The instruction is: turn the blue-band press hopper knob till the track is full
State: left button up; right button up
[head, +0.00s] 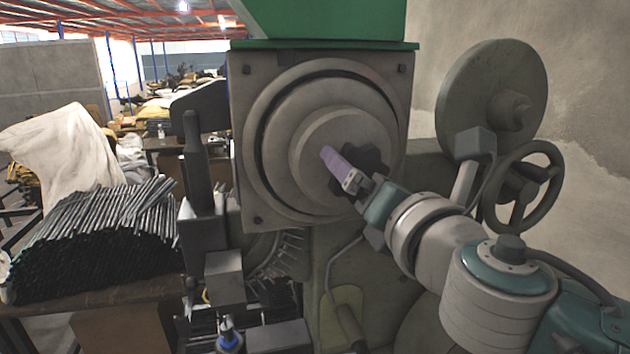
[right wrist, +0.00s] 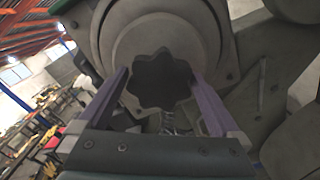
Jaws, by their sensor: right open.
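The press hopper is a round grey stepped disc (head: 318,130) on a square plate under a green bin (head: 325,18). Its dark lobed knob (head: 372,158) is at the centre of the disc, partly behind my right gripper (head: 334,163). A blue band (head: 229,340) shows on a small part low on the press. Rivet-like pins (head: 283,252) show below the disc; how full the track is cannot be told. My left gripper is out of view.
A handwheel (head: 523,187) and a large grey wheel (head: 491,95) stand at the right, close to my right arm. A bent lever (head: 335,290) hangs below the hopper. A table at the left holds a heap of dark rods (head: 90,245).

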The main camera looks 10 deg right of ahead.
jog(key=s+b, duration=0.1)
jog(key=s, duration=0.8)
jog(key=shift+s+d+b, duration=0.15)
jog(key=shift+s+b, duration=0.1)
jog(key=shift+b, duration=0.05)
